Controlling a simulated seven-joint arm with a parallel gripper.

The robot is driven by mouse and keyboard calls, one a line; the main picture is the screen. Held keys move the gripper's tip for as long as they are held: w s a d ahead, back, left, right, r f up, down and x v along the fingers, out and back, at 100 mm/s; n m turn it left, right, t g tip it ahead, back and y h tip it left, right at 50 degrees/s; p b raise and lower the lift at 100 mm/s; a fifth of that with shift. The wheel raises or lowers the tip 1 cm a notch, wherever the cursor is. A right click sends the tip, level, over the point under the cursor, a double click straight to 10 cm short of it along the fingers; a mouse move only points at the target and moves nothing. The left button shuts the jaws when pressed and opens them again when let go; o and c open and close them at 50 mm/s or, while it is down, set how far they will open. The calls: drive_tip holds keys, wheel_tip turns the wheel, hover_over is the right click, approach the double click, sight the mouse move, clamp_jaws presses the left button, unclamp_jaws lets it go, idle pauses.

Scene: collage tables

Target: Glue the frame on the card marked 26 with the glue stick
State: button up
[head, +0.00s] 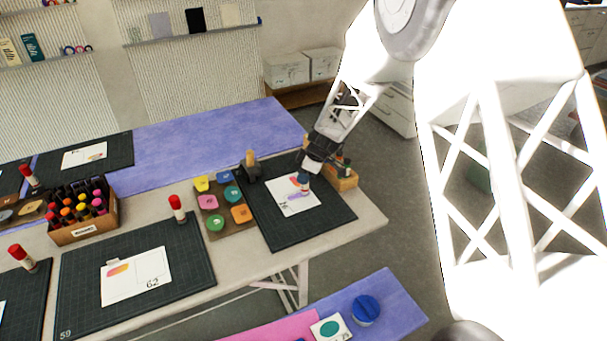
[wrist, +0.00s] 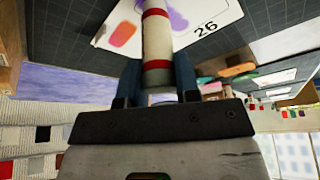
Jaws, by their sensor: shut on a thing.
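The card marked 26 (wrist: 222,12) lies on a dark cutting mat in the wrist view, with an orange patch and a purple patch on it. It also shows in the head view (head: 284,205), on the right-hand mat. My gripper (wrist: 157,85) is shut on the glue stick (wrist: 157,45), a white tube with red bands, whose far end points at the card over the purple patch. In the head view, the glue stick (head: 304,187) stands over the card's upper right part. I cannot tell whether its tip touches the card. The frame's outline is not clear.
Left of the right-hand mat (head: 310,226) is a tray of coloured pots (head: 226,206). A dark stand with a wooden handle (head: 250,167) is at the mat's back edge. A wooden box (head: 343,179) stands behind my gripper.

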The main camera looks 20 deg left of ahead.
drive_tip(key=shift+s+d+f, duration=0.1)
drive_tip(key=shift+s+d, duration=0.2)
idle(0.4)
drive_tip(key=shift+s+d, duration=0.3)
idle(0.4)
drive_tip(key=shift+s+a, duration=0.5)
drive_tip(key=shift+a, duration=0.05)
drive_tip(key=shift+s+a, duration=0.15)
idle(0.3)
drive_tip(key=shift+s+a, duration=0.4)
drive_tip(key=shift+s, duration=0.05)
